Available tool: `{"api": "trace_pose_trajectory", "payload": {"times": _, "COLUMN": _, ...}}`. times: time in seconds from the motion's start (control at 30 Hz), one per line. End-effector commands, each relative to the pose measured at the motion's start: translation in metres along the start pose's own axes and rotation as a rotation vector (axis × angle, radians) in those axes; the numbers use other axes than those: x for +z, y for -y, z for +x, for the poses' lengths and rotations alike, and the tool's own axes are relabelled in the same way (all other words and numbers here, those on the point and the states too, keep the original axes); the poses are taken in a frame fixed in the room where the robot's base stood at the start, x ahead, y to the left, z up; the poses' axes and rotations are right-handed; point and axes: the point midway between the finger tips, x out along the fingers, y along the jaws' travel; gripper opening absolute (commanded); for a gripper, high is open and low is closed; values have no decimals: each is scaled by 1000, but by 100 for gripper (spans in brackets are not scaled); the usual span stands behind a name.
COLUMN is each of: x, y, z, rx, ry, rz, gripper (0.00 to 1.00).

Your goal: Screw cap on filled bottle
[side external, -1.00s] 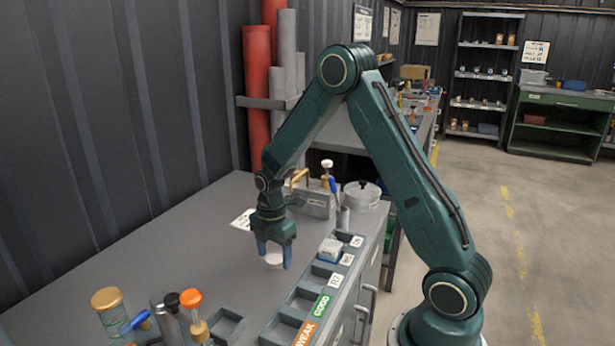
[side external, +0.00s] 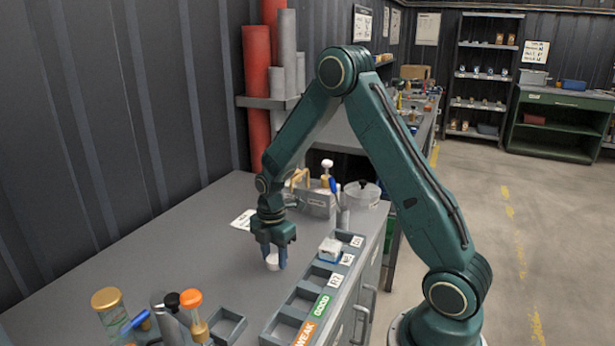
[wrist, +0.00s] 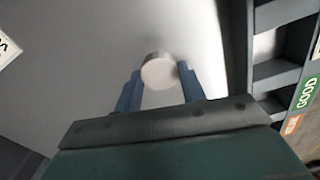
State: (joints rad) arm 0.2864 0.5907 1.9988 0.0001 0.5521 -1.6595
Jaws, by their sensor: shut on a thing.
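My gripper (side external: 274,259) is low over the grey bench, pointing down, with its blue fingers shut on a small white round cap (side external: 272,264). In the wrist view the cap (wrist: 158,71) shows as a pale disc between the two fingertips. Whether the cap touches the bench is hard to tell. A clear bottle with a gold lid (side external: 107,309) stands at the near left of the bench, and an orange-topped bottle (side external: 194,318) stands near it. I cannot tell which bottle is the filled one for this cap.
A tray with several compartments (side external: 283,327) and GOOD and WEAK labels runs along the bench's right edge; a small white box (side external: 330,249) sits in it. A grey toolbox (side external: 317,203) and a lidded pot (side external: 361,195) stand behind. The bench middle is clear.

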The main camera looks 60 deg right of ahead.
Motion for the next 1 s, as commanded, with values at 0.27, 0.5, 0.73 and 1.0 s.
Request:
{"api": "trace_pose_trajectory", "payload": {"times": 0.27, "x": 0, "y": -1, "z": -12, "rx": 2, "ry": 0, "rz": 0, "gripper": 20}}
{"api": "trace_pose_trajectory", "payload": {"times": 0.5, "x": 0, "y": -1, "z": -26, "rx": 2, "ry": 0, "rz": 0, "gripper": 20}}
{"api": "trace_pose_trajectory", "payload": {"times": 0.73, "x": 0, "y": -1, "z": -39, "rx": 3, "ry": 0, "rz": 0, "gripper": 20}}
{"api": "trace_pose_trajectory", "payload": {"times": 1.0, "x": 0, "y": 0, "z": -49, "rx": 1, "ry": 0, "rz": 0, "gripper": 20}}
